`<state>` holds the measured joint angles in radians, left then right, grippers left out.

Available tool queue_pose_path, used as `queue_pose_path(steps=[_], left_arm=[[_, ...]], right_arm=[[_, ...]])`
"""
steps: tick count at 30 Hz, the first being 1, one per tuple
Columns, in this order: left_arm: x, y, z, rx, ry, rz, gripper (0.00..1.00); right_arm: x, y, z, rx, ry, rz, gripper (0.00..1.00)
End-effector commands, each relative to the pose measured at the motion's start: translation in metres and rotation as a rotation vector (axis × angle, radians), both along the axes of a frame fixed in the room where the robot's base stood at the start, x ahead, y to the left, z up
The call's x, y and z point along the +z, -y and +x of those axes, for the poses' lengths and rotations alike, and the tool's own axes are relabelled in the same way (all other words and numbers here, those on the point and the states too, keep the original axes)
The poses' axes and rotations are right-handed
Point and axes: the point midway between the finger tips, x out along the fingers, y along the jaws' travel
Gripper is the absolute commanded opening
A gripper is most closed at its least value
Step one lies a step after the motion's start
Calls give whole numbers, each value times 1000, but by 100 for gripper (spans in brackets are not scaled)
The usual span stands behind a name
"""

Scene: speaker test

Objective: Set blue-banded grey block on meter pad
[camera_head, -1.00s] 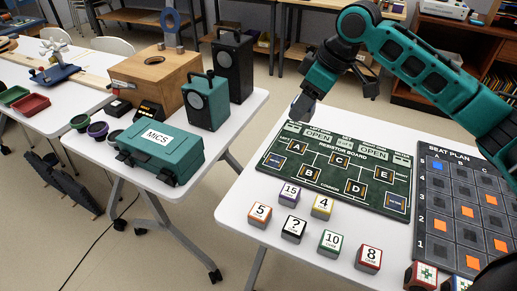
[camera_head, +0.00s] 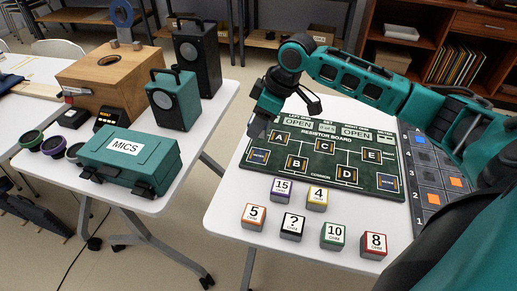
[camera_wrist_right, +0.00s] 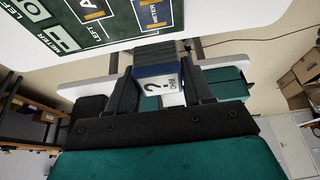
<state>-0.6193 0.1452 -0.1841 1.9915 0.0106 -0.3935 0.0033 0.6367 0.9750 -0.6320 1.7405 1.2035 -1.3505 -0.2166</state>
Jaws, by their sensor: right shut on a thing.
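My right gripper (camera_head: 258,124) hangs at the far left edge of the green resistor board. In the right wrist view my gripper (camera_wrist_right: 162,90) is shut on the blue-banded grey block (camera_wrist_right: 158,86), which has a white "? OHM" label. In the head view the block is small and mostly hidden by the gripper. A blue-framed meter pad (camera_head: 258,156) is at the board's left edge, nearer than the gripper; a pad marked METER also shows in the wrist view (camera_wrist_right: 153,14). A second such pad (camera_head: 388,182) is at the board's right edge. My left gripper is out of view.
The resistor board (camera_head: 330,130) lies on the white table (camera_head: 226,208). Several labelled blocks, such as the orange 5 (camera_head: 253,217) and red 8 (camera_head: 374,245), stand before it. The seat plan (camera_head: 425,158) lies to the right. A teal MICS case (camera_head: 130,160) is on another table.

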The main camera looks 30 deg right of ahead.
Motion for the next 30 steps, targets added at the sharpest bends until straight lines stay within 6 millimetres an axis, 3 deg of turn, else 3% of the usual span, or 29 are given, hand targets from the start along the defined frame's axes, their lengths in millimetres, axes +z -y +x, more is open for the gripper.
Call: queue_pose_path(steps=[1, 8, 18, 30], left_arm=[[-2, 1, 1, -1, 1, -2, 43], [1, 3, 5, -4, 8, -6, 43], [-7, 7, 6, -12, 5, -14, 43], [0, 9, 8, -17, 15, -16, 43]], right_arm=[[-11, 0, 0, -1, 0, 0, 19], [-31, 0, 0, 1, 1, 0, 19], [-82, 0, 0, 0, 1, 1, 19], [-85, 0, 0, 0, 1, 0, 19]])
